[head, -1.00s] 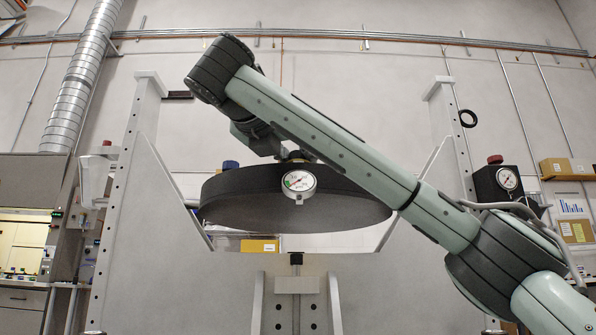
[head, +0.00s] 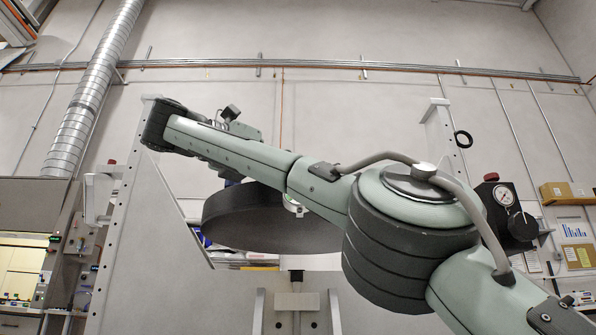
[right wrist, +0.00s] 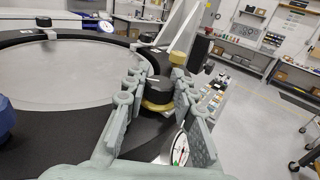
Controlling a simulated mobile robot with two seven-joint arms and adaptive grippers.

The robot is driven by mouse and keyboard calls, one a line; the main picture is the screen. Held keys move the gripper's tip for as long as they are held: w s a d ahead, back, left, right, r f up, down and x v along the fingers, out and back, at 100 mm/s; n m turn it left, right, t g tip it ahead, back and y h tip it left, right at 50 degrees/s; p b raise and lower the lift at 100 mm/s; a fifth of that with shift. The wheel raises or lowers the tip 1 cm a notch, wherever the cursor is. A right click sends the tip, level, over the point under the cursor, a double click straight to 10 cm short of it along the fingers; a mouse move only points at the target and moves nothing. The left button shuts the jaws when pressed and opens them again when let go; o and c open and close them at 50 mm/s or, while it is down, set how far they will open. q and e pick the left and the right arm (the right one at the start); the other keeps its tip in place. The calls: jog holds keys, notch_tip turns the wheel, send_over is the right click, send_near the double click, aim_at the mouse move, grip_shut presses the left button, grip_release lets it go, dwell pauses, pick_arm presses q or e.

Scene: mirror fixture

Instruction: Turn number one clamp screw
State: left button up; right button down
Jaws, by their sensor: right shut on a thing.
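The mirror fixture shows as a dark round disc (head: 255,220) in the head view. In the right wrist view its black rim (right wrist: 80,130) surrounds a pale mirror face (right wrist: 70,72). A black-topped clamp screw with a brass base (right wrist: 156,95) stands at the rim. My right gripper (right wrist: 158,82) is shut on it, with one finger on each side. No number is readable on the screw. In the head view my right arm crosses in front of the disc, and its gripper cannot be made out. My left gripper is in neither view.
A round gauge (right wrist: 180,149) sits close by the right finger, another (right wrist: 80,38) on the far rim. A blue knob (right wrist: 5,120) is at the left edge. A black box with a gauge (head: 506,208) stands right in the head view.

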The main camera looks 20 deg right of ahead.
jog(key=shift+f, duration=0.15)
jog(key=c, duration=1.2)
grip_release()
jog(key=shift+a, duration=0.15)
jog(key=v, duration=0.7)
jog(key=shift+s, duration=0.15)
